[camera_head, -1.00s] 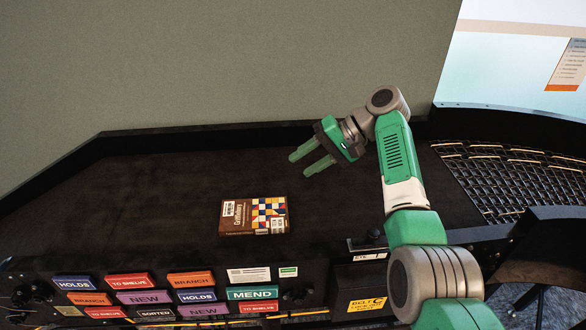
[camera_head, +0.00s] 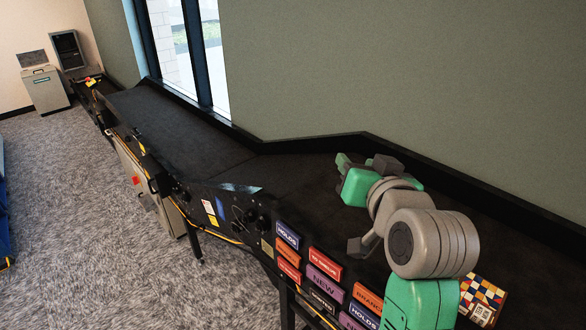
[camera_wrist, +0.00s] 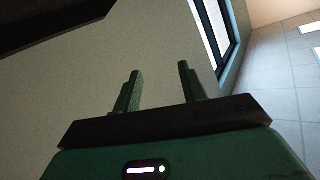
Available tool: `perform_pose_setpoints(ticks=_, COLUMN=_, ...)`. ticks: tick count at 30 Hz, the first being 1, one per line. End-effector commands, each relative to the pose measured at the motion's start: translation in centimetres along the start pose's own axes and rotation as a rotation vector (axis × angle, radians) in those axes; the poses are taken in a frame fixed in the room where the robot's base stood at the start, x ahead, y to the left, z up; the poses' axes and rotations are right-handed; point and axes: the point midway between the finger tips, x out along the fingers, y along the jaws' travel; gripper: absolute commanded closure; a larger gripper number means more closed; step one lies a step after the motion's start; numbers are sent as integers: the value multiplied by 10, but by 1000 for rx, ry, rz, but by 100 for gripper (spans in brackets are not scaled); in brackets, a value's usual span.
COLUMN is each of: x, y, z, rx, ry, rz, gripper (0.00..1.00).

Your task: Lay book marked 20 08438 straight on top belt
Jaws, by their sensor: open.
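A book (camera_head: 482,299) with a brown cover and a colourful checkered pattern lies on the black belt, at the lower right of the head view, partly hidden behind my arm. Its number cannot be read here. My gripper (camera_head: 341,164) is open and empty above the belt, to the left of the book and apart from it. In the wrist view my gripper's two fingers (camera_wrist: 158,85) stand apart with nothing between them, facing the wall and window. The black belt (camera_head: 180,118) runs from the lower right to the far upper left.
A black raised edge (camera_head: 330,142) runs along the belt's wall side. Coloured label blocks (camera_head: 325,265) and knobs (camera_head: 250,222) line the front panel. A grey bin (camera_head: 44,90) stands at the far left. The belt's middle stretch looks clear.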

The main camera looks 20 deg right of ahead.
Motion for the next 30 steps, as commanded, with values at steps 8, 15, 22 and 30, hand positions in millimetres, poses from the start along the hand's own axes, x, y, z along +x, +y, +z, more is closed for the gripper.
perform_pose_setpoints(ticks=8, x=-177, y=-217, z=-39, rx=-227, ry=604, rz=-210, gripper=58)
perform_pose_setpoints(ticks=15, x=-248, y=-247, z=-48, rx=-241, ry=777, rz=-252, gripper=58)
perform_pose_setpoints(ticks=22, x=-248, y=-247, z=-48, rx=-241, ry=777, rz=-253, gripper=58)
perform_pose_setpoints(ticks=30, x=-257, y=-260, z=-94, rx=-237, ry=775, rz=-255, gripper=58)
